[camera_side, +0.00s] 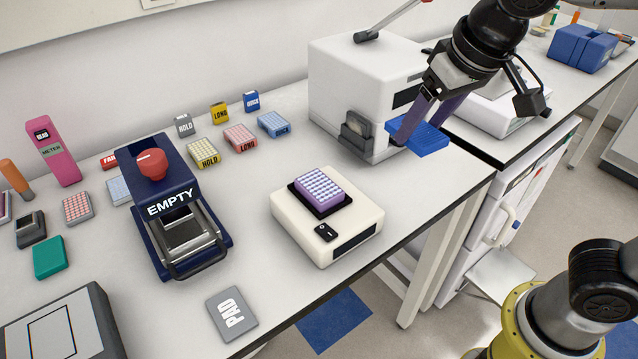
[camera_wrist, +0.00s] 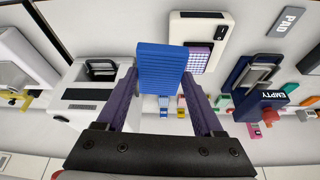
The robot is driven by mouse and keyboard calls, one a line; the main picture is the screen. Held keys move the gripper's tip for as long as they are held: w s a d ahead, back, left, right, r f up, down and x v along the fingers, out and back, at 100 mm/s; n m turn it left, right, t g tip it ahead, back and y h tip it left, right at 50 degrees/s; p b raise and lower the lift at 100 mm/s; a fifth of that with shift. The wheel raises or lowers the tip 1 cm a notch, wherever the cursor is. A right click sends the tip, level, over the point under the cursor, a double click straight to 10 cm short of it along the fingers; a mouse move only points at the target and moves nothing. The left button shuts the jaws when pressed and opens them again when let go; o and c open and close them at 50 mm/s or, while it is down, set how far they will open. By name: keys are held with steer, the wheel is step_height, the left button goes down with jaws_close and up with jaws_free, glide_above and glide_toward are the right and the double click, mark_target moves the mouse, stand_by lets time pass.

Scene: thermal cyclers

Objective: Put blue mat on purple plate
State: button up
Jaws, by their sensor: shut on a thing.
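My gripper (camera_side: 428,118) is shut on the blue mat (camera_side: 424,138), a flat ribbed slab held in the air near the front right corner of the large white machine. In the wrist view the blue mat (camera_wrist: 160,72) sits between the purple fingers of my gripper (camera_wrist: 160,82). The purple plate (camera_side: 321,188) is a block of wells on a black pad atop a cream device. In the side view it stands left of and nearer the camera than the mat.
The cream device (camera_side: 355,232) has a black switch. The white machine (camera_side: 350,72) stands behind it, close to my gripper. A navy EMPTY device (camera_side: 170,205) and a grey PAD block (camera_side: 231,313) are to the left. Small labelled blocks line the back. Bench is clear right of the cream device.

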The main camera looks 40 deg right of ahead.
steer(key=a, duration=0.1)
steer(key=a+n, duration=0.1)
steer(key=shift+s+a+f, duration=0.1)
steer(key=shift+s+a, duration=0.25)
steer(key=shift+a, duration=0.05)
glide_above(318, 184)
steer(key=s, duration=0.2)
steer(key=shift+y, duration=0.3)
step_height(318, 184, down, 9)
steer(key=shift+w+d+f, duration=0.1)
steer(key=shift+f, duration=0.1)
steer(key=shift+w+f, duration=0.15)
steer(key=shift+f, duration=0.8)
steer(key=shift+w+f, duration=0.1)
steer(key=shift+f, duration=0.8)
steer(key=shift+f, duration=0.1)
steer(key=o, duration=1.4)
steer(key=shift+c, duration=0.2)
